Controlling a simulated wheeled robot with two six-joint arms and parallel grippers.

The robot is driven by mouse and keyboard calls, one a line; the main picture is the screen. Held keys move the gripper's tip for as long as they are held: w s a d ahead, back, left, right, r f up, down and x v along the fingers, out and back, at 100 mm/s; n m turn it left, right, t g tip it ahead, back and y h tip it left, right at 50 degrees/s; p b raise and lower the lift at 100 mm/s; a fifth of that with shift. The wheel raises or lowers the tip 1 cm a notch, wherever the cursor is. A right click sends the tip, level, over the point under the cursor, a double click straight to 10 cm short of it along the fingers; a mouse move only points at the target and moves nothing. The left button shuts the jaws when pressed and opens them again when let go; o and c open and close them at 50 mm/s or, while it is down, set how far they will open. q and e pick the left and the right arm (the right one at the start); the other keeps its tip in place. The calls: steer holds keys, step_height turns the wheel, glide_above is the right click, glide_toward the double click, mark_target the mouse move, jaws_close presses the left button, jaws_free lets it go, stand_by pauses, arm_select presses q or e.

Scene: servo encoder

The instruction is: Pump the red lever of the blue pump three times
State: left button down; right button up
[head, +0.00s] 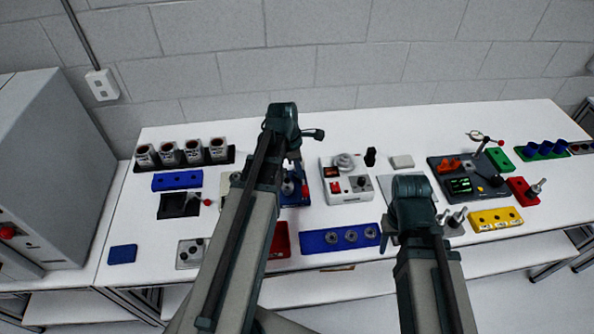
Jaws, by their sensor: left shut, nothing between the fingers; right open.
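The blue pump (304,196) stands near the middle of the table, mostly hidden behind my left arm. Only parts of its blue body show, and I cannot clearly make out its red lever. My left gripper (297,172) points down at the pump from above, below the dark wrist. It is shut with nothing visible in it, and its fingertips are small and partly covered. I cannot tell whether they touch the pump. My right gripper (390,238) is right of the pump, largely hidden by its own wrist and arm. It is open and appears empty.
A white control box (345,184) stands close right of the pump. A blue strip with round sockets (318,242) and a red block (280,240) lie in front. A black box with a red-tipped lever (178,206) is left. A dark console (455,168) stands right.

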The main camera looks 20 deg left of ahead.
mark_target(304, 194)
arm_select(q)
steer(key=f+b, duration=0.1)
steer(key=f, duration=0.1)
steer(key=f+b, duration=0.2)
steer(key=d+f+b, duration=0.1)
steer(key=f+b, duration=0.1)
steer(key=shift+w+f, duration=0.3)
steer(key=shift+w, duration=0.05)
steer(key=f+t+b, duration=0.1)
steer(key=b, duration=0.1)
steer(key=s+f+t+y+b, duration=0.1)
steer(key=shift+s+d+f+b, duration=0.2)
steer(key=shift+d+f+b, duration=0.2)
steer(key=shift+w+f+b, duration=0.15)
steer(key=shift+f+b, duration=0.25)
steer(key=shift+b, duration=0.05)
steer(key=shift+r, duration=0.1)
